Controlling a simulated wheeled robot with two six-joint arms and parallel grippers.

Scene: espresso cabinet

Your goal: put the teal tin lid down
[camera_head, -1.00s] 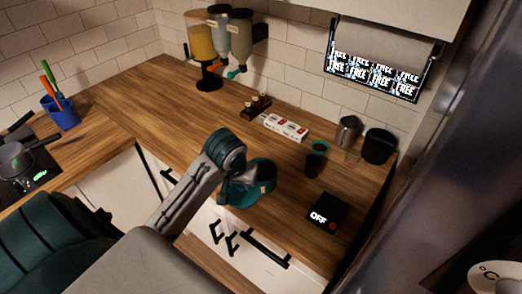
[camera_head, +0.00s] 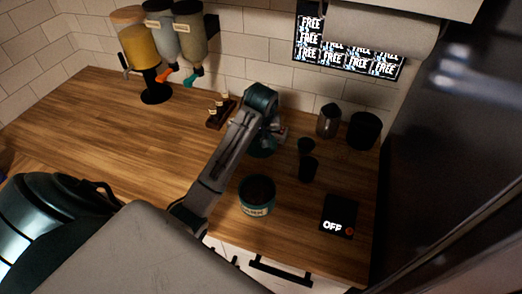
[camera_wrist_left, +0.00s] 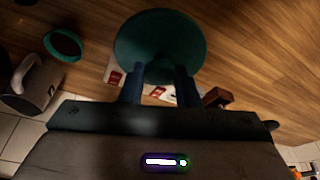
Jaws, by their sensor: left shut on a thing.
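My left gripper (camera_head: 268,138) is shut on the teal tin lid (camera_head: 262,150), which it holds behind the tin; the arm partly hides it in the head view. In the left wrist view the round lid (camera_wrist_left: 158,38) is pinched between the fingertips (camera_wrist_left: 160,78). The teal tin (camera_head: 257,208) stands open on the wooden counter, with dark contents showing. I cannot tell whether the lid touches the counter. My right gripper is not in view.
Dark cups (camera_head: 308,168), a steel pitcher (camera_head: 328,120) and a black container (camera_head: 363,130) stand right of the lid. A black scale (camera_head: 339,216) reads OFF. White-and-red boxes (camera_wrist_left: 115,75) lie close by the lid. Counter left of my arm (camera_head: 120,150) is clear.

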